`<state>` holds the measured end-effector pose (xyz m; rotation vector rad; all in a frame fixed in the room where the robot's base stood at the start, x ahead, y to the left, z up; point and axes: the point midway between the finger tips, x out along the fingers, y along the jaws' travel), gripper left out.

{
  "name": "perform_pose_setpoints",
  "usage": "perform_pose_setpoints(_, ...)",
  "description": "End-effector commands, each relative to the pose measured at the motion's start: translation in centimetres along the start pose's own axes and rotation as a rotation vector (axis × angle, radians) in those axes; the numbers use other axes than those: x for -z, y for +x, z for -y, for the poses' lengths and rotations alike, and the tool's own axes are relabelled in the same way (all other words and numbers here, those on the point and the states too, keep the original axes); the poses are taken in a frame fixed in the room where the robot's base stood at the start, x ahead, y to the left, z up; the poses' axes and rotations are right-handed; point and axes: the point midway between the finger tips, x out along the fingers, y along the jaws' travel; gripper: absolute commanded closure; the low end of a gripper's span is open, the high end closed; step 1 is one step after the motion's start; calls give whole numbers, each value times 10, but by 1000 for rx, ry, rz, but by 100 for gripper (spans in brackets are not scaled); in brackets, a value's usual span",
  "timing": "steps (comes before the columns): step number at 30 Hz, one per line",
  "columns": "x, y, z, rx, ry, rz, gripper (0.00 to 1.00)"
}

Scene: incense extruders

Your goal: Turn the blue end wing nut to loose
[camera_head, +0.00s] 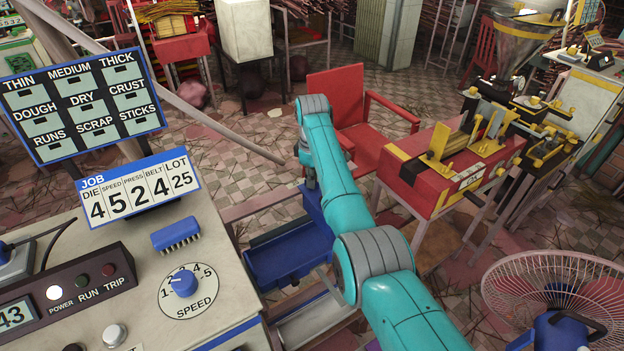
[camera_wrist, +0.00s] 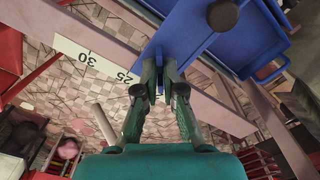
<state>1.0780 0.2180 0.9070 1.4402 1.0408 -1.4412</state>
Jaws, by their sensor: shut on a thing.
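My gripper (camera_wrist: 163,72) shows in the wrist view, its two green fingers closed together at the corner of a blue end piece (camera_wrist: 185,42). The fingers are shut on the blue end wing nut, which is mostly hidden between and behind the fingertips. A dark round knob (camera_wrist: 223,15) sits on the blue piece just above and to the right of the fingertips. In the head view my turquoise arm reaches over a blue tray (camera_head: 285,255), and my gripper and the wing nut cannot be made out there.
A white scale strip (camera_wrist: 90,58) marked 25 and 30 runs left of the fingertips. In the head view, a control desk (camera_head: 225,290) with a speed dial (camera_head: 184,283) stands left. A red chair (camera_head: 340,95), a red bench (camera_head: 430,190) and a fan (camera_head: 555,295) stand right.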

Motion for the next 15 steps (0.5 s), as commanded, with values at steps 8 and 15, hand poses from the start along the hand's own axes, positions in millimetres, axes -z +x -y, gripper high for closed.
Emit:
perform_pose_setpoints(8,0,-1,0,-2,-213,-1,100)
perform_pose_setpoints(15,0,-1,0,-2,-332,-1,100)
